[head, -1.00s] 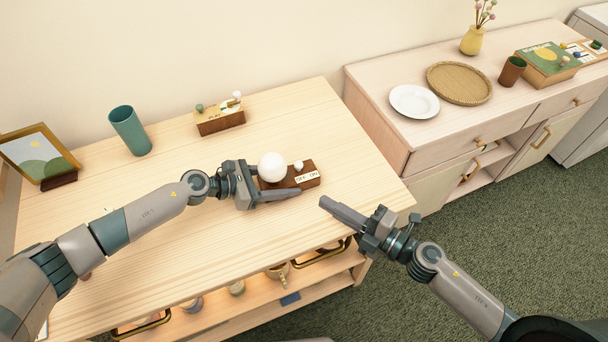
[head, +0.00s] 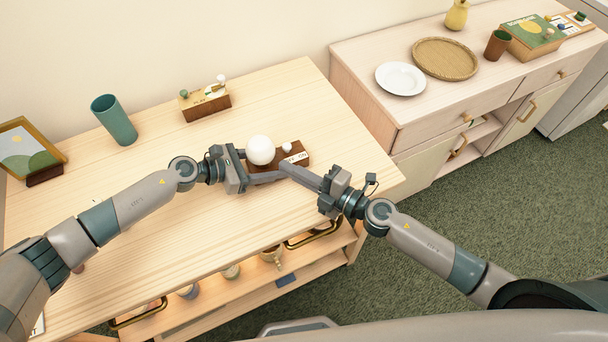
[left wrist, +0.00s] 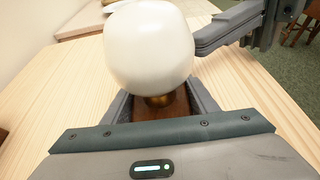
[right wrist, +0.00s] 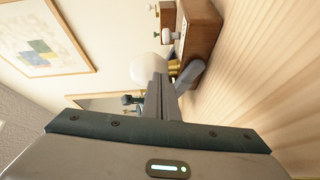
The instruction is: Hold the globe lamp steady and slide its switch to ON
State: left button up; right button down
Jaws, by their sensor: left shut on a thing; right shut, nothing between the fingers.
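The globe lamp has a white globe (head: 261,150) on a dark wooden base (head: 300,152) with a small white switch knob (head: 287,147) and an ON/OFF label. The globe hides part of the base in the left wrist view (left wrist: 150,45). My left gripper (head: 264,168) is shut on the lamp's base, one finger along each side. My right gripper (head: 284,166) is shut and empty, its fingertips at the front edge of the base, close to the left fingertips. Whether it touches the base I cannot tell. The lamp also shows in the right wrist view (right wrist: 150,67).
A teal cup (head: 115,120), a picture frame (head: 28,150) and a wooden block with small knobs (head: 207,103) stand toward the back of the table. A sideboard with a white plate (head: 400,78) and a woven tray (head: 445,58) is at right. The table's front is clear.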

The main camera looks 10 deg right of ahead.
aim_at(293, 157)
jog(key=shift+w+a, duration=0.4)
jog(key=shift+w+f, duration=0.1)
jog(key=shift+w, duration=0.25)
jog(key=shift+w+d+f, duration=0.2)
jog(key=shift+w+d, duration=0.2)
jog(key=shift+w, duration=0.35)
jog(key=shift+w+d+f, duration=0.15)
jog(key=shift+w+d, duration=0.25)
jog(key=shift+w, duration=0.3)
jog(key=shift+d, duration=0.1)
